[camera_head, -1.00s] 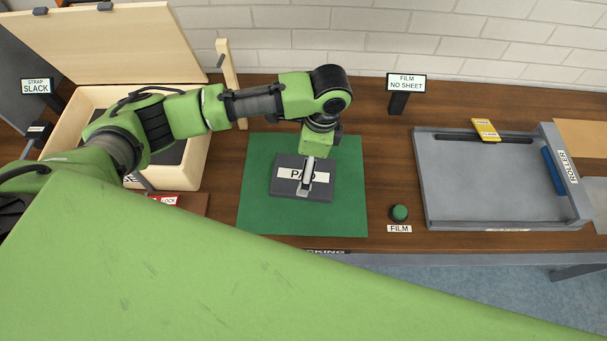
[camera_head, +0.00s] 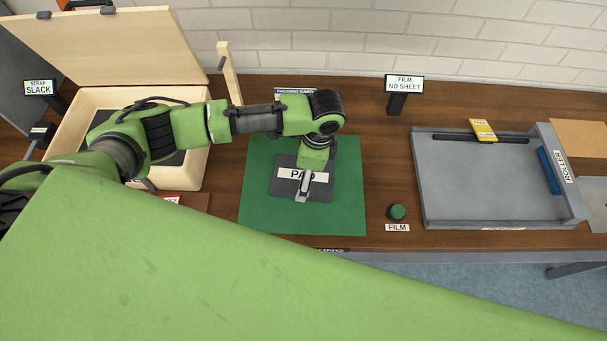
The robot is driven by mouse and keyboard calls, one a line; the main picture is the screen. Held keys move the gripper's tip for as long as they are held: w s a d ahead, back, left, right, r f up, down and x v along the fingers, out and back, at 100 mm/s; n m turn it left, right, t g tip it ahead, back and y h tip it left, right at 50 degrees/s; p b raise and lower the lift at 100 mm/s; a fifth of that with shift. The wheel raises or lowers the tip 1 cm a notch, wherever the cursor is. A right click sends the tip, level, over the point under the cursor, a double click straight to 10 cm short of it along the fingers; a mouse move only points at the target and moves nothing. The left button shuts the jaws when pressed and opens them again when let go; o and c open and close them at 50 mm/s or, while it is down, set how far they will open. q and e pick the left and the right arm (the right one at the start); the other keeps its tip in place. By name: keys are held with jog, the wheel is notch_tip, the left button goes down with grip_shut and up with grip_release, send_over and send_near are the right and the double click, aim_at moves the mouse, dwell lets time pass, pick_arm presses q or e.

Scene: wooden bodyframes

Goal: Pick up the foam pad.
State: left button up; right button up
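The foam pad (camera_head: 285,188) is a dark grey slab with a white "PAD" label. It lies flat on the green mat (camera_head: 262,215) in the middle of the table. My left gripper (camera_head: 304,192) points down over the right part of the pad and hides some of it and of its label. From this angle I cannot tell whether its fingers touch the pad or how far apart they are. My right gripper is not in view.
An open wooden box (camera_head: 195,165) with a raised lid (camera_head: 120,45) stands at the left. A grey roller tray (camera_head: 465,195) is at the right. A wooden post (camera_head: 229,75) rises behind the mat.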

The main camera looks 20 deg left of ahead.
pick_arm(q)
jog(key=shift+r, duration=0.5)
notch_tip(320, 180, up, 2)
jog(key=shift+r, duration=0.15)
jog(key=s+r, duration=0.1)
jog(key=s+d+r+b, duration=0.1)
jog(key=s+r, duration=0.2)
jog(key=r, duration=0.1)
jog(key=shift+s+d+r, duration=0.1)
jog(key=shift+s+d, duration=0.1)
jog(key=shift+d, duration=0.15)
jog(key=s+d+r, duration=0.3)
jog(key=s+r, duration=0.1)
jog(key=s, duration=0.4)
jog(key=shift+s+r+b, duration=0.25)
jog(key=shift+s+b, duration=0.1)
jog(key=shift+s, duration=0.05)
